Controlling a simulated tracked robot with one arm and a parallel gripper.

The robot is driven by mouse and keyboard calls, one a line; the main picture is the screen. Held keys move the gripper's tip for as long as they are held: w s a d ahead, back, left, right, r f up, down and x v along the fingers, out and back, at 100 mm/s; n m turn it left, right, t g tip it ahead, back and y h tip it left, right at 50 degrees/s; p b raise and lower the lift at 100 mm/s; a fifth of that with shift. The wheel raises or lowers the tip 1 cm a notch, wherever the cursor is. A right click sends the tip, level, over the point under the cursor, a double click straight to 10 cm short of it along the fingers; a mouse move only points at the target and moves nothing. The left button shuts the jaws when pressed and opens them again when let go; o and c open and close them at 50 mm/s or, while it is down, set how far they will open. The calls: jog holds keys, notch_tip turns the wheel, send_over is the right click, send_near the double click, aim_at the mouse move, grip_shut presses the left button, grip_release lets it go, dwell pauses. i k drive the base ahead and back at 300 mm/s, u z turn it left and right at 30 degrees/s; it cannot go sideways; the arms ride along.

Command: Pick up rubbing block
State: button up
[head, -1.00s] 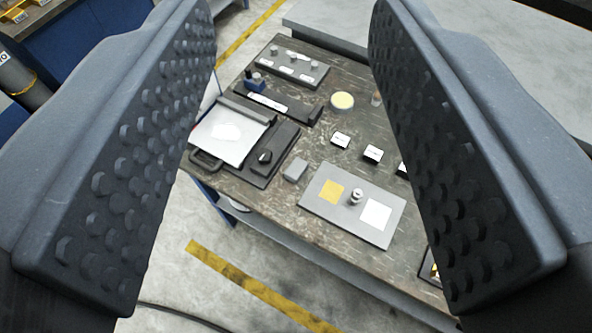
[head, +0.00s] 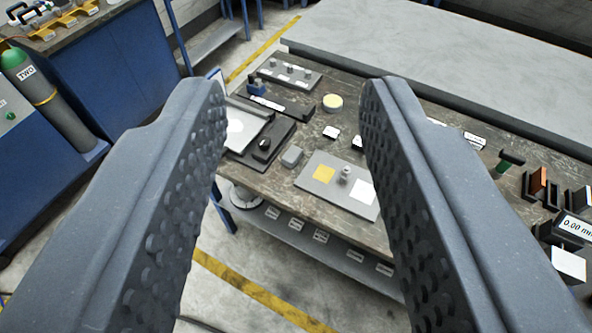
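A small grey block (head: 291,156), which looks like the rubbing block, lies on the worn workbench (head: 315,133) in the middle of the head view. It sits between the black tray and the grey plate, apart from both. My gripper (head: 293,100) is wide open and empty. Its two dark studded fingers frame the block in the picture, but the block is well beyond them and untouched. The right finger hides part of the bench.
A grey plate (head: 322,187) with yellow and white squares and a small metal knob is right of the block. A black tray with a white sheet (head: 241,131) is left. A yellow-topped round dish (head: 333,102) stands behind. Gauges and holders (head: 566,228) crowd the right.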

aim_at(291, 157)
jog(key=z, duration=0.3)
jog(key=i, duration=1.3)
